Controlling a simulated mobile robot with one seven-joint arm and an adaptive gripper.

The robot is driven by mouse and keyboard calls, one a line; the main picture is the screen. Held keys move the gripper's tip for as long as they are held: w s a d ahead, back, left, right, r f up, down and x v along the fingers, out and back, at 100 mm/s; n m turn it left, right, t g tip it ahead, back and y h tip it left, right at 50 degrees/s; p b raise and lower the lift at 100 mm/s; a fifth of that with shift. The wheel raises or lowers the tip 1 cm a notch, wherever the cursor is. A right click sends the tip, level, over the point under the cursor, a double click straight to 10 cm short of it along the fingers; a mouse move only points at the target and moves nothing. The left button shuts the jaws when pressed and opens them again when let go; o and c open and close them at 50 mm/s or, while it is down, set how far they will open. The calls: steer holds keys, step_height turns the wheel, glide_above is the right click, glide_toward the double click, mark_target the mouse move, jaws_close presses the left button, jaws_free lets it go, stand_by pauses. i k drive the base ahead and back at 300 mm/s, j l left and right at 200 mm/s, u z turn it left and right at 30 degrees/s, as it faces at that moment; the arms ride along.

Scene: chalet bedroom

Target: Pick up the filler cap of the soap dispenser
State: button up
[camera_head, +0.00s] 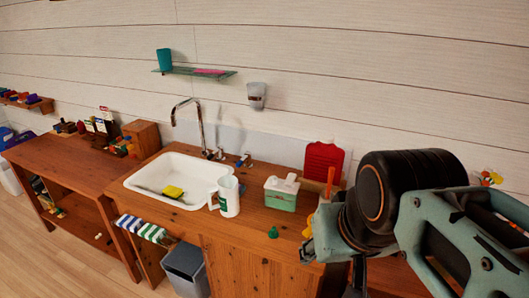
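A green and white box-shaped container (281,196) with a raised white piece on top stands on the wooden counter, right of the sink; it looks like the soap dispenser. A small dark green knob-like piece (273,232) lies near the counter's front edge, apart from the container; it may be the filler cap, but it is too small to be sure. My gripper (312,246) is at the right, above the counter's front area, right of the green piece and not touching it. Its fingers are mostly hidden or too unclear to tell open from shut.
A white pitcher (228,196) stands between the sink (142,186) and the container. A red board (323,160) leans at the back. An orange upright item (330,180) stands close to my gripper. A wall cup (256,94) hangs above. Bare counter (246,222) surrounds the green piece.

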mark_target(273, 234)
steer(key=i+j+u, duration=0.1)
steer(key=k+l, duration=0.1)
steer(key=i+j+z, duration=0.6)
steer(key=j+z, duration=0.15)
steer(key=j, duration=0.25)
steer(key=i+j+z, duration=0.25)
steer(key=j, duration=0.15)
steer(key=k+j, duration=0.1)
steer(key=k, duration=0.15)
steer(key=i, duration=0.1)
